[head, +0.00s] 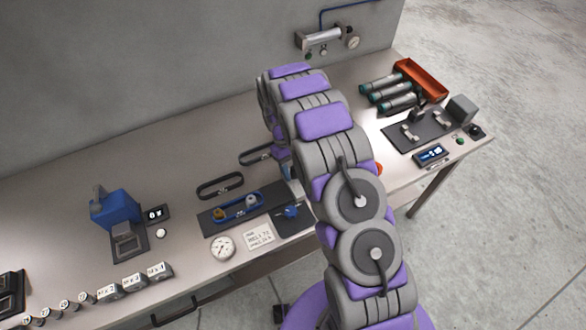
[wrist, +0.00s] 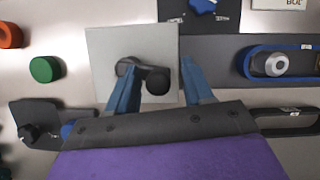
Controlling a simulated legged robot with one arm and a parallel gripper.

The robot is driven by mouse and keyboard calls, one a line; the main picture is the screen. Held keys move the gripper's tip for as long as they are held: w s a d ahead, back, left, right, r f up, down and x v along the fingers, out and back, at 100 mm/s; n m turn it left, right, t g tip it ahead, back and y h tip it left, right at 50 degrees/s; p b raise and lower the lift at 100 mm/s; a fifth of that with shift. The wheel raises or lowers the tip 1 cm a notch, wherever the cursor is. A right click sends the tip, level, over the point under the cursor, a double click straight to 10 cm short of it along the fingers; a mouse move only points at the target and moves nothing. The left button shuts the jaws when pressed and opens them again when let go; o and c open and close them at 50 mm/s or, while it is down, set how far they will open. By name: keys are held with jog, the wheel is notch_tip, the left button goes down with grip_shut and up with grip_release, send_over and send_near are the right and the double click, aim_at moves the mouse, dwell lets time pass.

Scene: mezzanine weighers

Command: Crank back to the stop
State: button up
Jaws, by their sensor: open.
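The crank (wrist: 136,69) is a short dark arm on a pale square plate (wrist: 104,45) in the wrist view. Its round black knob (wrist: 158,82) points to the lower right of the pivot. My gripper (wrist: 160,66) is open, with one blue finger on each side of the knob. The left finger overlaps the crank arm in the picture; I cannot tell whether it touches. In the head view my arm hides the crank, and only a bit of my gripper's blue finger (head: 285,168) shows.
A blue dial (wrist: 205,3) and a blue belt loop with a pulley (wrist: 276,64) lie close by in the wrist view. In the head view, a blue device (head: 115,211) stands left and a red tray (head: 424,80) at the back right.

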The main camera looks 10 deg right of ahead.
jog(key=v, duration=1.7)
jog(key=shift+p, duration=0.4)
jog(key=shift+r, duration=0.1)
